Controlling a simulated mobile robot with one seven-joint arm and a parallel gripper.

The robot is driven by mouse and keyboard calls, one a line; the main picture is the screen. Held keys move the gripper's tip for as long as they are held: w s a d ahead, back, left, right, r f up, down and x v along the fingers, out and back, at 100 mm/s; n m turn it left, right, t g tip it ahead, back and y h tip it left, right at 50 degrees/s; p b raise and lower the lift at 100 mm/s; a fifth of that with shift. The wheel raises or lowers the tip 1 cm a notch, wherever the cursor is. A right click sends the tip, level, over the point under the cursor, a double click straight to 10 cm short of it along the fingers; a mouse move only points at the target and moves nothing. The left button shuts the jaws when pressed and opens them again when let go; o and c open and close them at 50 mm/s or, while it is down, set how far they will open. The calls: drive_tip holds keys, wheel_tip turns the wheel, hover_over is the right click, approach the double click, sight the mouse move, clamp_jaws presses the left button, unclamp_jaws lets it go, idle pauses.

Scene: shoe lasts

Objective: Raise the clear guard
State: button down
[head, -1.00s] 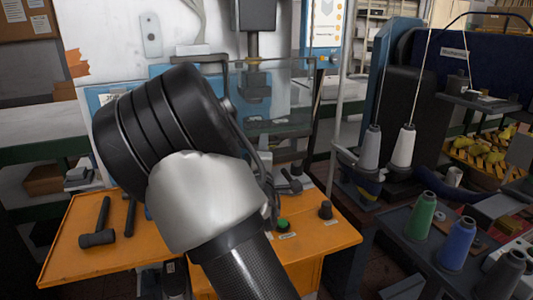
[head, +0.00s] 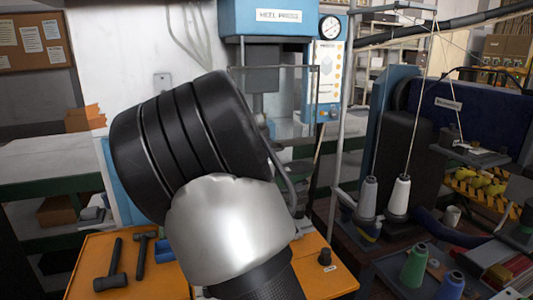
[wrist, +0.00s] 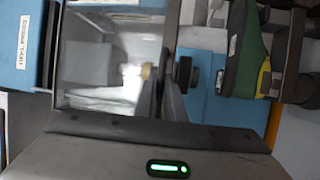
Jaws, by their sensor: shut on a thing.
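The clear guard (head: 290,128) is a see-through pane in a dark frame at the front of the blue heel press (head: 265,18). In the head view its top bar stands in front of the press ram, and its lower left part is hidden behind my arm. In the wrist view the pane (wrist: 120,98) fills the upper left, seen sideways. My gripper (wrist: 162,88) is at the guard's frame edge, with its dark fingers close together and shut on it; the exact contact is blurred. The head view hides my gripper behind my arm.
An orange bench (head: 90,262) holds hammers (head: 112,268) at the left. A dark table with thread cones (head: 413,265) and a sewing machine stand at the right. A green and yellow shoe-like thing (wrist: 245,55) shows in the wrist view. A grey upright pole is right of the press.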

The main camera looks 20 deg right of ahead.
drive_tip(key=c, duration=1.8)
unclamp_jaws()
drive_tip(key=shift+c, duration=0.2)
drive_tip(key=b+v, duration=1.1)
drive_tip(key=v, duration=0.6)
drive_tip(key=shift+s+b, duration=0.25)
drive_tip(key=shift+b, duration=0.1)
drive_tip(key=shift+a, duration=0.15)
